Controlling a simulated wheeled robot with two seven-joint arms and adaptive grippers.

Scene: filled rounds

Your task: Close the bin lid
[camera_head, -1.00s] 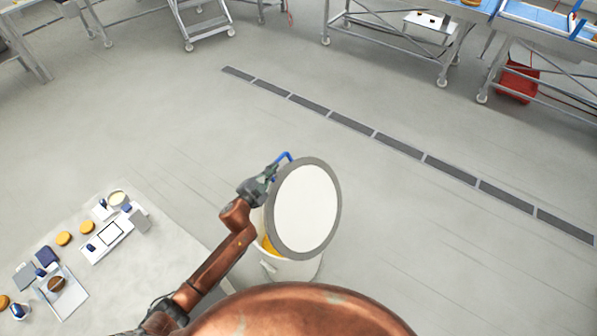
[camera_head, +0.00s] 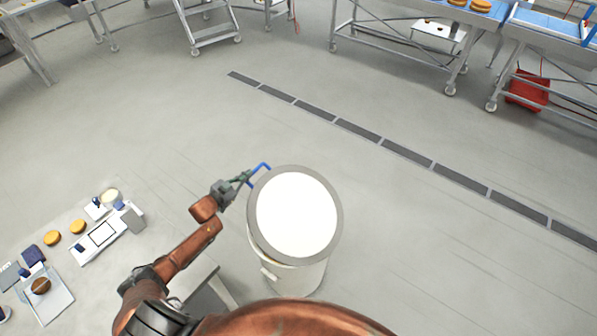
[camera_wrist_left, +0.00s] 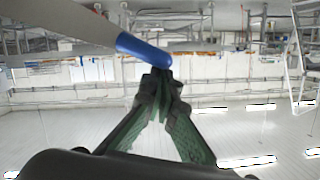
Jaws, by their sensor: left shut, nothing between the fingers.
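The bin (camera_head: 297,278) is a white cylinder standing on the floor in front of me in the head view. Its round lid (camera_head: 297,214), white with a grey rim, lies over the top and hides the opening. I cannot tell whether a small gap remains under the rim. A blue handle (camera_head: 263,167) sticks out at the lid's upper left edge. My left gripper (camera_head: 247,178) is shut and empty beside the handle. In the left wrist view its closed fingertips (camera_wrist_left: 160,82) are close to the blue handle (camera_wrist_left: 143,48); contact is unclear. My right gripper is out of view.
A low table (camera_head: 75,290) with food rounds and small boxes stands at the lower left. Metal wheeled tables (camera_head: 400,50) and a red crate (camera_head: 527,90) are at the back right. A dark floor drain (camera_head: 405,152) crosses open floor behind the bin.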

